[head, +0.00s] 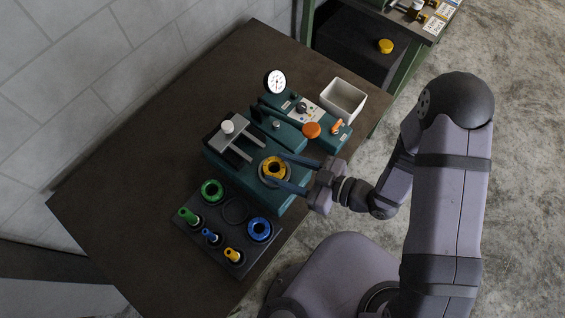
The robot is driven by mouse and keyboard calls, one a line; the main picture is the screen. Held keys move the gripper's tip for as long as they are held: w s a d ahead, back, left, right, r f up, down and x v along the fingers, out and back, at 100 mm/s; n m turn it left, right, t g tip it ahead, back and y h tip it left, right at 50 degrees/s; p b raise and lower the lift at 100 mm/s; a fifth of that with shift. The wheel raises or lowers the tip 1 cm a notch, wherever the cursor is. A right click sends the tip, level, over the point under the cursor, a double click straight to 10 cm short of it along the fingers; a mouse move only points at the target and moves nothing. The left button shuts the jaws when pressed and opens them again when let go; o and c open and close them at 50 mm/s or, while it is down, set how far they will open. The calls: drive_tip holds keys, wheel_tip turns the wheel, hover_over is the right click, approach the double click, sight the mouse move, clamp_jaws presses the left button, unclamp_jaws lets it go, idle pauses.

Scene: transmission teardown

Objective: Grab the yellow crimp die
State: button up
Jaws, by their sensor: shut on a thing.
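The yellow crimp die (270,162), a ring with a dark centre hole, sits at the round seat of the teal press (293,207). My gripper (275,169) reaches in from the right with one finger on each side of the die. It is shut on the die. The fingers hide parts of the die's edge. I cannot tell whether the die is lifted off the seat.
A dark tray (226,262) in front holds a green ring (212,190), a blue ring (259,229), several small coloured-top pieces and an empty round recess. The press has a dial gauge (275,82) and an orange knob (311,130). A white bin (343,99) stands behind.

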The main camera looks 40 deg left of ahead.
sight(284, 171)
wheel_tip(284, 171, up, 7)
drive_tip(key=shift+r+b, duration=0.15)
drive_tip(key=shift+b, duration=0.15)
drive_tip(key=shift+r+p, duration=0.85)
drive_tip(key=shift+r, duration=0.3)
drive_tip(key=shift+a, duration=0.1)
